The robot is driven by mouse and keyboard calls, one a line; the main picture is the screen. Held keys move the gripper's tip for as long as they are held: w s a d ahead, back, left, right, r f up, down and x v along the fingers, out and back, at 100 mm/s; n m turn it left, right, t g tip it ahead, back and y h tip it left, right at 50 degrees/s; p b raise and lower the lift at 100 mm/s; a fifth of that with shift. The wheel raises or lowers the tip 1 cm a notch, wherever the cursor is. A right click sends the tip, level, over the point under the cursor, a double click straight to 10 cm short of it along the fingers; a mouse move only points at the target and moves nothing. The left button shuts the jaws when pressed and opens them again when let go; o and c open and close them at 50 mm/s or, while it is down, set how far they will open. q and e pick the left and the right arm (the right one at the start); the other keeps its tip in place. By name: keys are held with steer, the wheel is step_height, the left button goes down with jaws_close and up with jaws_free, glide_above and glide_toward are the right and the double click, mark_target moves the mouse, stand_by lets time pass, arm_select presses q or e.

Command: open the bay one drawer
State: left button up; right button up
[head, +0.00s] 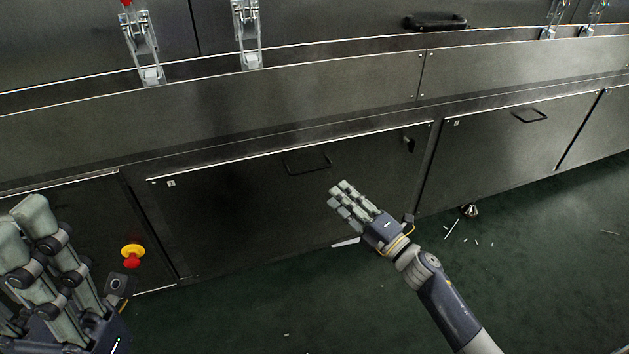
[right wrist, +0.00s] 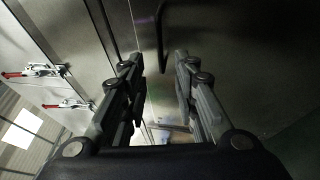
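The bay one drawer (head: 240,215) is a dark metal front with a small "1" label at its upper left. It looks closed, flush with its frame. Its black bar handle (head: 307,163) is near the top edge, and a dark bar handle also shows in the right wrist view (right wrist: 160,38). My right gripper (head: 338,194) is in front of the drawer, below and right of the handle. In the right wrist view its two fingers (right wrist: 158,58) are apart with nothing between them. My left gripper (head: 28,222) is at the lower left, away from the handle; its finger gap is unclear.
A second drawer front (head: 510,150) with its own handle is to the right. A small black latch (head: 408,144) is at the upper right of the bay one front. A yellow and red knob (head: 132,255) is at the left. Small debris lies on the green floor (head: 520,260).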

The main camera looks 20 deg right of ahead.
mark_target(316, 174)
steer(key=b+x, duration=0.2)
steer(key=x, duration=0.8)
steer(key=shift+f, duration=0.1)
steer(key=shift+c, duration=0.4)
jaws_close()
